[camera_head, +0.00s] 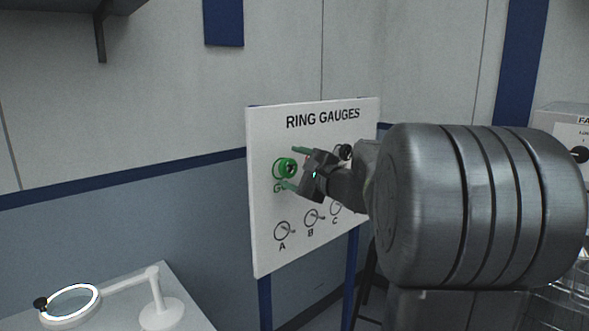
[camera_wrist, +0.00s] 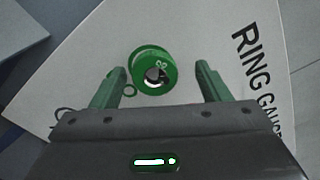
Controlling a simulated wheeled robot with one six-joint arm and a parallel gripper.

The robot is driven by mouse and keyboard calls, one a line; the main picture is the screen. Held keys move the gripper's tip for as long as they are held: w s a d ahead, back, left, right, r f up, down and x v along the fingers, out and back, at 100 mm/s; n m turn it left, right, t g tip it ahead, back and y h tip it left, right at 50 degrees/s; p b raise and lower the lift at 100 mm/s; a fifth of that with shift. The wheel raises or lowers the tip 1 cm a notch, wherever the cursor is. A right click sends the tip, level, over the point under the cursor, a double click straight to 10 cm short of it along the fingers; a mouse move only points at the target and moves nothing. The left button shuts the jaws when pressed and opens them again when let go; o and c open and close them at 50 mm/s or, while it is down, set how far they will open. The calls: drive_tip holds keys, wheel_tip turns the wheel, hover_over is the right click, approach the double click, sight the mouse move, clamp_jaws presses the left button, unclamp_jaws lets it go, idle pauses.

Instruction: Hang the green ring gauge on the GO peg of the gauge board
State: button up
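The green ring gauge (camera_head: 285,168) is at the GO place on the white gauge board (camera_head: 262,245), left of my gripper in the head view. In the wrist view the green ring gauge (camera_wrist: 154,71) shows face-on, with a peg end visible in its bore. It looks hung around the peg. My gripper (camera_head: 293,168) faces the board, its two green fingers spread apart. In the wrist view my gripper (camera_wrist: 155,85) is open, with a finger on each side of the ring and a gap to each. The GO label is partly hidden by a finger.
Outlined places A, B and C run along the lower board. A dark round part (camera_head: 345,152) sits at the board's upper right, partly behind my arm. A magnifier lamp (camera_head: 160,312) stands on a table at lower left. Open space lies left of the board.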

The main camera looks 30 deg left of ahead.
drive_tip(key=shift+d, duration=0.1)
drive_tip(key=b+v, duration=0.2)
drive_tip(key=v, duration=1.1)
drive_tip(key=shift+s+d+b, duration=0.15)
drive_tip(key=shift+d+b, duration=0.1)
drive_tip(key=shift+b, duration=0.15)
drive_tip(key=shift+a, duration=0.1)
drive_tip(key=p+x, duration=0.3)
drive_tip(key=x, duration=1)
drive_tip(key=shift+w+a, duration=0.2)
drive_tip(key=shift+a, duration=0.15)
drive_tip(key=shift+s+d+r, duration=0.1)
drive_tip(key=shift+s+d, duration=0.15)
drive_tip(key=shift+d, duration=0.3)
drive_tip(key=shift+w+a, duration=0.1)
